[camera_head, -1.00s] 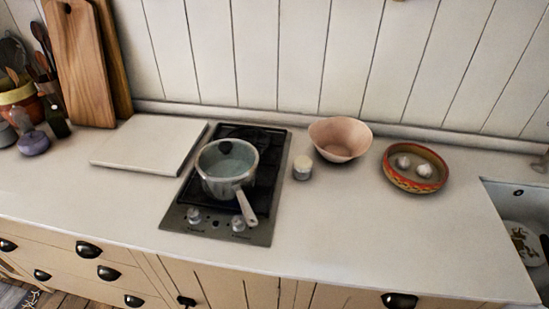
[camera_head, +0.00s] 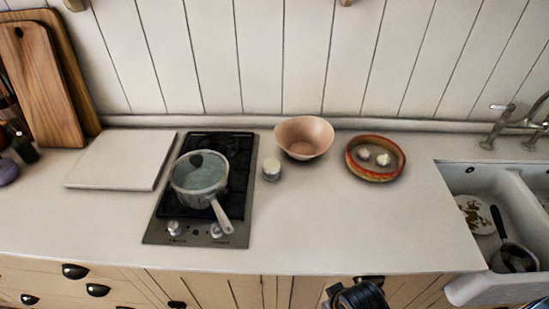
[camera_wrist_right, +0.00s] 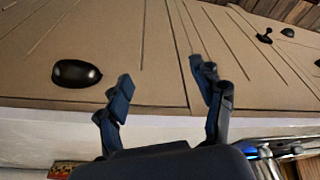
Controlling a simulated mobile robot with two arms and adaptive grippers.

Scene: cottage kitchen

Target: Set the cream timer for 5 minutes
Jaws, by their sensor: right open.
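The cream timer (camera_head: 271,169) is a small, short cylinder with a pale top. In the head view it stands upright on the counter, just right of the hob and below the pink bowl. Its dial markings are too small to read. My right gripper (camera_wrist_right: 165,95) is open and empty in the right wrist view, in front of the cabinet fronts below the counter. A dark part of my right arm (camera_head: 358,296) shows at the bottom edge of the head view, well apart from the timer. My left gripper is not in view.
A saucepan (camera_head: 199,176) sits on the hob (camera_head: 160,229), its handle pointing toward the front right. A pink bowl (camera_head: 304,137) stands close behind the timer. A patterned dish (camera_head: 355,170) with two white bulbs is further right, before the sink (camera_head: 452,180). The counter front of the timer is clear.

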